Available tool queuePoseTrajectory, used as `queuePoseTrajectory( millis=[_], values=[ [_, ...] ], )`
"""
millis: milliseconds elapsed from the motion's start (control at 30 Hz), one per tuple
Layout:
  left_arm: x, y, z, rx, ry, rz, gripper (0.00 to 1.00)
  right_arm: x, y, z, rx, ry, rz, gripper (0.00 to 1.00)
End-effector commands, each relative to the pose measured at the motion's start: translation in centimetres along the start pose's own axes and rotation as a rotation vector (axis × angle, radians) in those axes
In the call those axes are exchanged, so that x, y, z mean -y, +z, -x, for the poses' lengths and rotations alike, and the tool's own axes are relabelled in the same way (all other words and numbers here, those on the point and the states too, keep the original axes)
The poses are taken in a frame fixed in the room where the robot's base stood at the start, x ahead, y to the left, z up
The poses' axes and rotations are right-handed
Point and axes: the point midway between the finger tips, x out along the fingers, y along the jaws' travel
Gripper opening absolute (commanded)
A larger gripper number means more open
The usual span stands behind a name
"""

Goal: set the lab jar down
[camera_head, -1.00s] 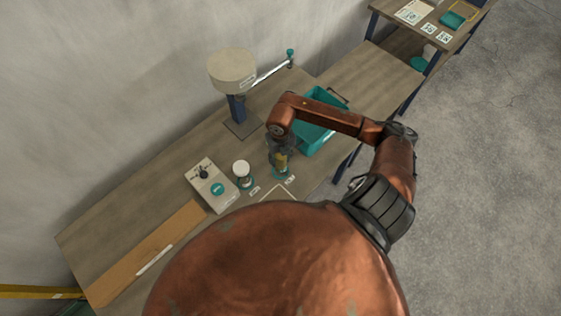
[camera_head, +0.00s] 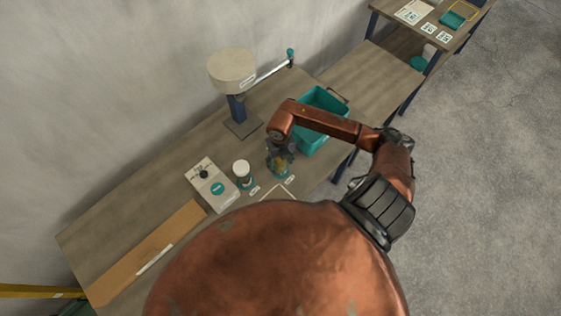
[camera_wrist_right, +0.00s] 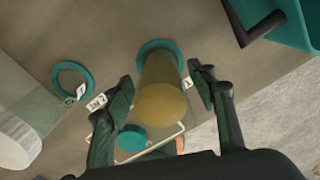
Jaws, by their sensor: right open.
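The lab jar with a yellow round top (camera_wrist_right: 163,103) stands upright over a teal ring (camera_wrist_right: 146,47) on the bench. It also shows under my gripper in the head view (camera_head: 282,169), partly hidden by the fingers. My right gripper (camera_wrist_right: 160,92) is open, with a finger on either side of the jar and visible gaps beside it. In the head view my right gripper (camera_head: 281,157) comes down over the jar from above. My left gripper is not in view.
A control box (camera_head: 212,187), a lamp-like stand (camera_head: 233,72) and a teal bin (camera_head: 320,103) are nearby. A teal disc (camera_wrist_right: 132,138) lies near a pale outline on the bench.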

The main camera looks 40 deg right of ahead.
Motion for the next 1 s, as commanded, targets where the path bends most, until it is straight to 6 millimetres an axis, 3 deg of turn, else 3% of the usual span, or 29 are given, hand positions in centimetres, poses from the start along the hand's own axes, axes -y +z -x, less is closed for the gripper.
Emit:
queuePoseTrajectory(
  millis=[267,700,1000],
  values=[
    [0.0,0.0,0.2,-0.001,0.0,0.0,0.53,0.0,0.1,1.0,0.003,0.0,0.001,0.52],
    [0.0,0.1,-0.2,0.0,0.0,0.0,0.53,0.0,0.1,9.5,0.004,-0.001,0.001,0.52],
    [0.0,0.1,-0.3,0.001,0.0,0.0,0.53,0.0,0.0,12.2,0.0,-0.001,0.0,0.52]
  ],
)
